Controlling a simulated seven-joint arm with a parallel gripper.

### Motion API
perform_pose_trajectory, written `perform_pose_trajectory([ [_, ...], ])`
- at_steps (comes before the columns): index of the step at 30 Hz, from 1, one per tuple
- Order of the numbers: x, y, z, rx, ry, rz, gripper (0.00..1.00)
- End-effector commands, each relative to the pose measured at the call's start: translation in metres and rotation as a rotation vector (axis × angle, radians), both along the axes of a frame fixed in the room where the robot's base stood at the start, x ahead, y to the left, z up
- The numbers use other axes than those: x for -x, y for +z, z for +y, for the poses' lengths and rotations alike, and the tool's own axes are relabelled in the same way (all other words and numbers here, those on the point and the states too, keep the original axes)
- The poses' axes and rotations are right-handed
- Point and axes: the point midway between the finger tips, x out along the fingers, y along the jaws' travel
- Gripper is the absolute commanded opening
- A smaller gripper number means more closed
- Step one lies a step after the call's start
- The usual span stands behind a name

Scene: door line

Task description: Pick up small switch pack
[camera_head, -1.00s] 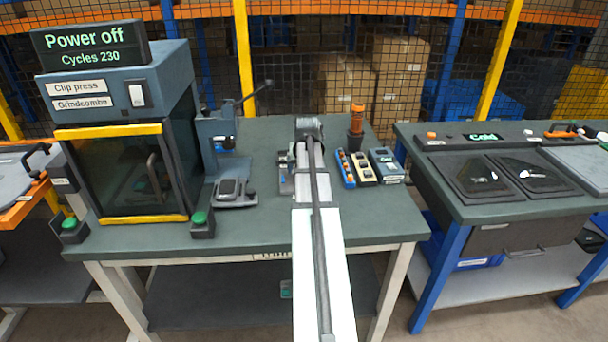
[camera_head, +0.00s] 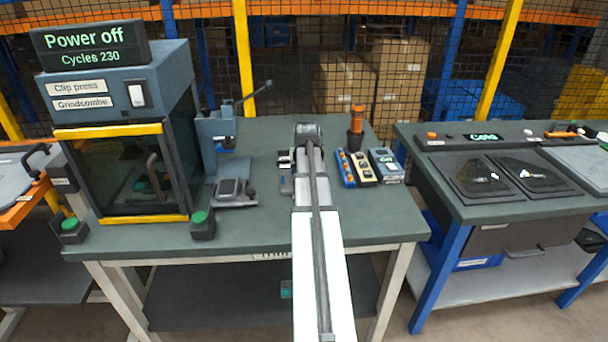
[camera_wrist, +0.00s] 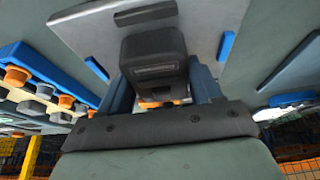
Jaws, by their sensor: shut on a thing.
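In the wrist view, my gripper (camera_wrist: 162,92) has its two blue-grey fingers on either side of a small dark box, which I take to be the small switch pack (camera_wrist: 153,58). It has a pale-edged label strip on its near face, and an orange part shows just below it. The gripper is shut on this box. A light grey plate (camera_wrist: 90,35) lies behind it; I cannot tell whether the box touches it. In the head view, my arm covers the gripper and most of the box at the middle of the green bench (camera_head: 250,225).
Right of my arm stand a blue strip with orange knobs (camera_head: 345,168), a cream strip (camera_head: 363,168), a grey-blue box (camera_head: 386,165) and an orange-topped post (camera_head: 356,125). Left are a lever press (camera_head: 216,140) and the clip press cabinet (camera_head: 125,150).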

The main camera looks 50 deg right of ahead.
Motion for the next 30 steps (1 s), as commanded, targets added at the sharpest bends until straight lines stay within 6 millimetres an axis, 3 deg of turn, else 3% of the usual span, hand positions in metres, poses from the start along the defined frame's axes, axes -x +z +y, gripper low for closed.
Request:
perform_pose_trajectory([
  [13, -0.001, 0.008, -0.001, 0.001, 0.000, -0.001, 0.32],
  [30, -0.001, 0.086, -0.001, 0.001, 0.000, -0.001, 0.32],
])
